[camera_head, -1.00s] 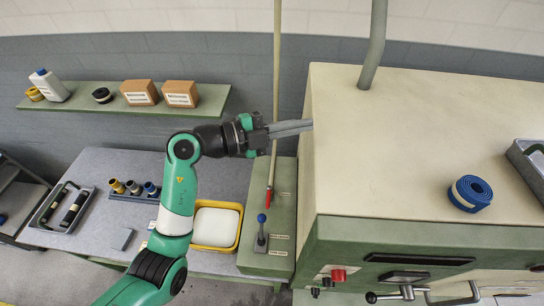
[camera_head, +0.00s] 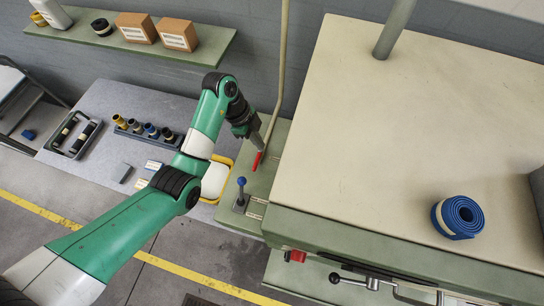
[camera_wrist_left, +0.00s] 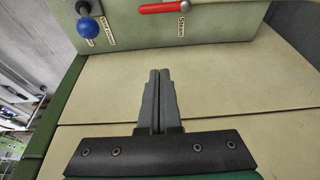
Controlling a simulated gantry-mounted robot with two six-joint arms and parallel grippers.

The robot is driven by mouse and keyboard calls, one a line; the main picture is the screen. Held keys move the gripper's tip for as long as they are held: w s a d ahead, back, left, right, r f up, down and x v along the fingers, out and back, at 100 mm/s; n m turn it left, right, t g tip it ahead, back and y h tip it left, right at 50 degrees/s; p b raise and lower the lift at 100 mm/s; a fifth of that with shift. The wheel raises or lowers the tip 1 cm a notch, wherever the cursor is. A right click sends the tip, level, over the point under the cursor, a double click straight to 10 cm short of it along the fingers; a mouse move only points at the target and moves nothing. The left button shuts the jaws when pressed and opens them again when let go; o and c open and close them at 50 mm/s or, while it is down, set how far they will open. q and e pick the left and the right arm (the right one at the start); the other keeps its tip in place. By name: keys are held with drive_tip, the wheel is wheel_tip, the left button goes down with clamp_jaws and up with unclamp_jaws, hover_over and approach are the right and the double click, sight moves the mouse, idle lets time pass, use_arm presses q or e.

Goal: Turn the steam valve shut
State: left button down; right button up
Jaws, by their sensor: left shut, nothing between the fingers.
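The steam valve is a red lever (camera_head: 257,161) on the green panel of the console, at the foot of the thin pipe. In the left wrist view the red lever (camera_wrist_left: 163,8) lies nearly level at the top edge, with a grey pivot at its right end and a "Steam" label (camera_wrist_left: 181,26) below it. My left gripper (camera_head: 258,147) is above the panel, very close to the lever in the head view. In the left wrist view its grey fingers (camera_wrist_left: 159,73) are shut together, empty, and look apart from the lever. My right gripper is in no view.
A blue-knobbed lever (camera_head: 241,183) stands on the same panel, near the red one. The pale pipe (camera_head: 281,70) rises behind my gripper. The large cream-topped machine (camera_head: 400,130) is to the right, with a blue roll (camera_head: 458,217) on it. A yellow-rimmed tray (camera_head: 228,165) is partly hidden by my arm.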

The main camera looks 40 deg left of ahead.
use_arm(q)
drive_tip(key=b, duration=0.3)
hover_over(257, 160)
drive_tip(key=d, duration=0.2)
wheel_tip(257, 160, down, 4)
drive_tip(key=shift+s, duration=0.1)
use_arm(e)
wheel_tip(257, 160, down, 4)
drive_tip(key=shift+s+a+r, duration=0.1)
use_arm(q)
drive_tip(key=b+x, duration=0.1)
drive_tip(key=x, duration=0.9)
drive_tip(key=shift+d+f+b, duration=0.1)
drive_tip(key=shift+f+b, duration=0.05)
drive_tip(key=shift+b, duration=0.25)
drive_tip(key=a, duration=0.2)
drive_tip(key=s+a, duration=0.1)
drive_tip(key=shift+s+a+f+p, duration=0.2)
drive_tip(key=shift+a+p, duration=0.15)
drive_tip(key=shift+p, duration=0.05)
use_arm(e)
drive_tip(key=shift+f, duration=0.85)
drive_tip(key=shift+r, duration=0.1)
